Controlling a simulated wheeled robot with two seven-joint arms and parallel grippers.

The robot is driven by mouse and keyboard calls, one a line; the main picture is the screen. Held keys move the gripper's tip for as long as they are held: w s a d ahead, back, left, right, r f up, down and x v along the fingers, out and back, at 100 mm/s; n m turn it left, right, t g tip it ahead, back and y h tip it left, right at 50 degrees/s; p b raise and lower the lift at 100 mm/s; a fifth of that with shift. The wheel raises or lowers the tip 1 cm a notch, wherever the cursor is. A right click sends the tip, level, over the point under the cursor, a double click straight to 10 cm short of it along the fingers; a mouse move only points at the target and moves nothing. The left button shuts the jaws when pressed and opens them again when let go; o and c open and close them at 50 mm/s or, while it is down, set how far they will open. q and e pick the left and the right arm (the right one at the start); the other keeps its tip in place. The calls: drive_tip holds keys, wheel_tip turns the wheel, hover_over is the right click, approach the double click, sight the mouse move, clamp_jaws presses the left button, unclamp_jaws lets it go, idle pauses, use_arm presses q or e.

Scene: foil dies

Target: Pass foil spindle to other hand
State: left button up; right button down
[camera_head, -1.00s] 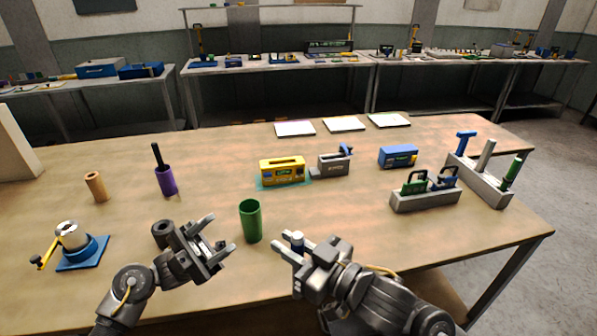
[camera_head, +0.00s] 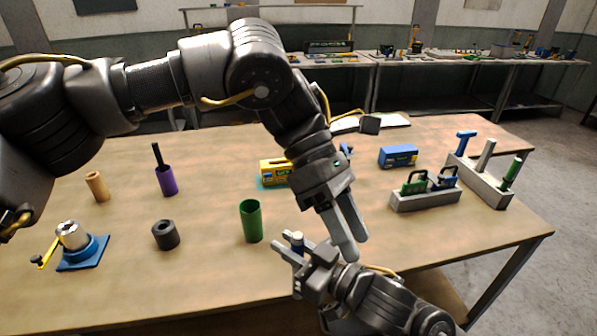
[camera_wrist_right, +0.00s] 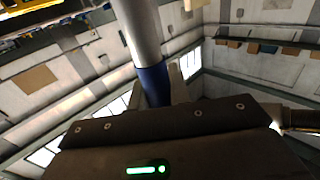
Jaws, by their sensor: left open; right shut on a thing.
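The foil spindle, a silver rod with a blue collar, shows large in the right wrist view (camera_wrist_right: 140,35); its blue part runs down between the jaws. In the head view only a small blue-and-pale end of it (camera_head: 297,241) shows at the fingers. My right gripper (camera_head: 286,246) is shut on it, low over the table's front edge area. My left gripper (camera_head: 349,245) points down just right of and above the spindle, open and empty, not visibly touching it. Its two fingers look close together from this angle.
A green cup (camera_head: 251,222) stands left of the grippers. A dark hollow cylinder (camera_head: 166,235), a purple holder (camera_head: 166,182) and a blue-based device (camera_head: 82,252) are further left. My left arm partly hides a yellow box (camera_head: 273,172). Grey racks (camera_head: 425,200) stand right.

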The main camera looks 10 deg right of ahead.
use_arm(q)
drive_tip(key=w+a+m+t+y, duration=0.2)
drive_tip(key=w+t, duration=0.1)
drive_tip(key=t, duration=0.1)
drive_tip(key=m+t+y, duration=0.2)
drive_tip(key=t, duration=0.2)
approach(298, 235)
wheel_tip(298, 235, down, 9)
drive_tip(key=shift+f, duration=0.1)
drive_tip(key=shift+c, duration=0.4)
clamp_jaws()
use_arm(e)
drive_tip(key=c, duration=1.2)
unclamp_jaws()
